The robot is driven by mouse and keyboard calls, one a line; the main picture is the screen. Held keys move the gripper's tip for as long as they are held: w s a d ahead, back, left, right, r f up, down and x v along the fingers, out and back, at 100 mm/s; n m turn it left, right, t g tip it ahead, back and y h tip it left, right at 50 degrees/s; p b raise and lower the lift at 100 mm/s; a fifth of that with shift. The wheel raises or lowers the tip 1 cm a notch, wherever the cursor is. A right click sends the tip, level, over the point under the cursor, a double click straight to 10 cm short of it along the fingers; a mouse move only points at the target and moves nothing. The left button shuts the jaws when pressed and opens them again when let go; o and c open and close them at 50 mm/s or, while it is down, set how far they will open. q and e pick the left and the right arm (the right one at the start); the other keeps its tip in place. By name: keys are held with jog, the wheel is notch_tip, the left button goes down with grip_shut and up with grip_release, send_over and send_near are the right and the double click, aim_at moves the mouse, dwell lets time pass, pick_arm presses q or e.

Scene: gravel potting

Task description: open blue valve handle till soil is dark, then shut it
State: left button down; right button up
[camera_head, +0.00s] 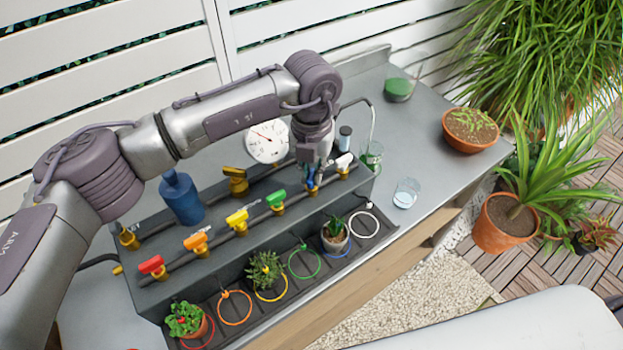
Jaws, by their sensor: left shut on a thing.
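The blue valve handle (311,181) sits on the pipe of the grey valve bench, between the green handle (276,198) and the white handle (344,161). My left gripper (313,172) reaches down from above and is shut on the blue handle, hiding most of it; its turn angle cannot be told. A small potted plant (335,238) stands at the blue ring (340,252) in front of the bench. Its soil is too small to judge for colour. My right gripper is not in view.
Yellow (237,217), orange (196,241) and red (152,265) handles line the pipe to the left. A pressure gauge (267,142) and a blue bottle (181,198) stand behind. A glass (406,193) stands right on the grey counter (440,170), which has free room.

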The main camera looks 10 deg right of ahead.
aim_at(311, 175)
pick_arm(q)
jog(key=n+b, duration=0.3)
jog(key=n, duration=0.1)
jog(key=shift+f+n+b, duration=0.2)
jog(key=shift+n+b, duration=0.1)
jog(key=shift+b, duration=0.1)
jog(key=shift+r+n+b, duration=0.2)
jog(key=shift+n+b, duration=1.55)
jog(key=shift+n, duration=0.65)
jog(key=c, duration=1.2)
grip_release()
jog(key=shift+r, duration=0.15)
notch_tip(311, 175, up, 12)
jog(key=shift+f, duration=0.1)
